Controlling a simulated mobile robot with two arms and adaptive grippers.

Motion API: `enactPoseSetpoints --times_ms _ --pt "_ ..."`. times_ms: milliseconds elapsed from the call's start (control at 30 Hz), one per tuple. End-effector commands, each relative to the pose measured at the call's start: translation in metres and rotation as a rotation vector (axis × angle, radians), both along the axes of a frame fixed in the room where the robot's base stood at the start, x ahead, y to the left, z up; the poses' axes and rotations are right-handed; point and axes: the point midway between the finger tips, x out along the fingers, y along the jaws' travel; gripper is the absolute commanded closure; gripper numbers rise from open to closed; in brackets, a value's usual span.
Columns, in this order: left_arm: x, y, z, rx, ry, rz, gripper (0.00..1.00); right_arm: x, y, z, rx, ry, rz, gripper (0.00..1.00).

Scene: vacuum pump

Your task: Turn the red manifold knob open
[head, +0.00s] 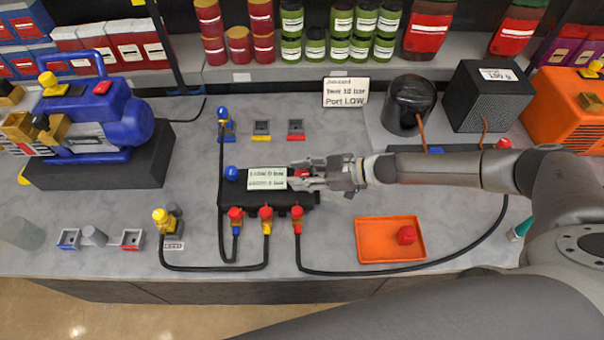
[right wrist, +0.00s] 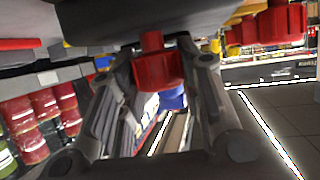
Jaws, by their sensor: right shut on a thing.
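The manifold (head: 262,197) is a dark block with a pale label on top, in the middle of the counter in the head view. A blue knob (head: 231,173) is at its left end. The red manifold knob (right wrist: 157,70) shows between the two fingers in the right wrist view; in the head view it is mostly covered. My right gripper (head: 301,177) is at the manifold's right end and is shut on the red knob. I cannot tell the knob's turn angle. My left gripper is not in view.
Red-capped hose connectors (head: 266,212) line the manifold's front, with black hoses on the counter. An orange tray (head: 375,225) holding a red piece lies to the right. A blue pump (head: 105,115) stands at left. A sign (head: 346,92) and a dark chamber (head: 408,104) stand behind.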

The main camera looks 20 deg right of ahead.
Motion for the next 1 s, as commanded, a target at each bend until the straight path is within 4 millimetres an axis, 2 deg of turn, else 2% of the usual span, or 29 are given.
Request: enactPoseSetpoints --times_ms 133,167,333,733,867,1000 --pt "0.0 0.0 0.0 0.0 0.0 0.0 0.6 0.001 0.001 0.001 0.0 -0.003 0.001 0.9" --pt "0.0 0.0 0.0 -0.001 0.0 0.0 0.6 0.001 0.001 0.001 0.0 -0.003 0.001 0.65" --pt "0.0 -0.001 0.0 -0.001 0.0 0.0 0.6 0.0 0.001 0.001 0.0 -0.002 0.001 0.44" --pt "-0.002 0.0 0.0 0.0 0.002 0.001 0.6 -0.002 -0.004 0.002 -0.001 -0.001 -0.001 0.44" --pt "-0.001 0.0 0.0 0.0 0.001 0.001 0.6 -0.009 -0.017 0.008 0.0 0.0 -0.001 0.44" --pt "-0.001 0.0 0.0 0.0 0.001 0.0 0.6 -0.021 -0.04 0.017 -0.003 0.0 -0.003 0.44"
